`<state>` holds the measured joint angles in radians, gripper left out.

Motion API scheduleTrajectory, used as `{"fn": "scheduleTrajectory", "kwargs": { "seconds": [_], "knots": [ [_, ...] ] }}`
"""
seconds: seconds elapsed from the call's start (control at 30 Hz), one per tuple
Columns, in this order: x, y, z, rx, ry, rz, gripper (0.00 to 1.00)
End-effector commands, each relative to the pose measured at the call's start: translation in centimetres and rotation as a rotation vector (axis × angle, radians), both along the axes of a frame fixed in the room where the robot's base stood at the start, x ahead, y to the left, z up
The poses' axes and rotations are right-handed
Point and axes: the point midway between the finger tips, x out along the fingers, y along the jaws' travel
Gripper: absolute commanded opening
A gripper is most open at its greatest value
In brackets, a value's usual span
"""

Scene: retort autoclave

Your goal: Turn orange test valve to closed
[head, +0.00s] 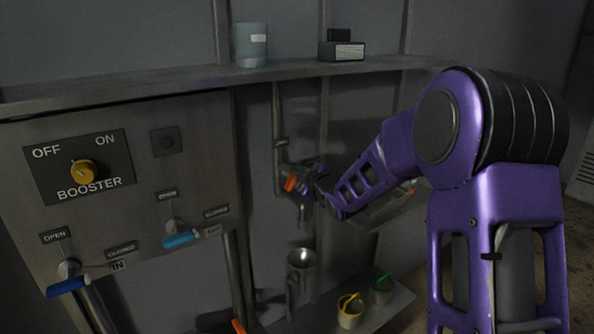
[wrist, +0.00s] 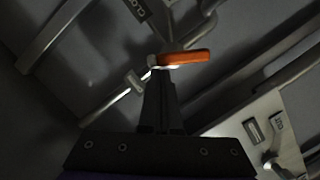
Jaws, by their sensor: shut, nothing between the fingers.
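The orange test valve handle (head: 290,184) sits on a thin vertical pipe on the back wall, mid-picture in the head view. In the wrist view the orange handle (wrist: 183,58) lies nearly level, just beyond the fingertips, with a pale metal stem at its left end. My gripper (wrist: 160,80) is shut and empty, its fingers pointing at the stem end of the handle. In the head view my gripper (head: 308,190) is right beside the valve and partly covers it. Whether it touches the handle I cannot tell. A label reading "CLO" (wrist: 139,8) is cut off at the top edge.
A panel at left holds a yellow booster knob (head: 83,172), a dark blue handle (head: 67,286) and a light blue handle (head: 181,238). A shelf (head: 180,80) runs above. Below the valve are a metal funnel (head: 300,260) and yellow (head: 350,312) and green (head: 381,291) pots.

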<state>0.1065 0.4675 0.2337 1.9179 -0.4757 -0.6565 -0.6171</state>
Motion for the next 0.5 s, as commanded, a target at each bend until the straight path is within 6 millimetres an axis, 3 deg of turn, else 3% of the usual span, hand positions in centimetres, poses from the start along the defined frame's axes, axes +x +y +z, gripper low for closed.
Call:
{"fn": "scheduleTrajectory", "kwargs": {
  "seconds": [0.5],
  "knots": [
    [0.24, -0.54, 0.01, 0.093, 0.067, -0.003, 0.00]
  ]
}}
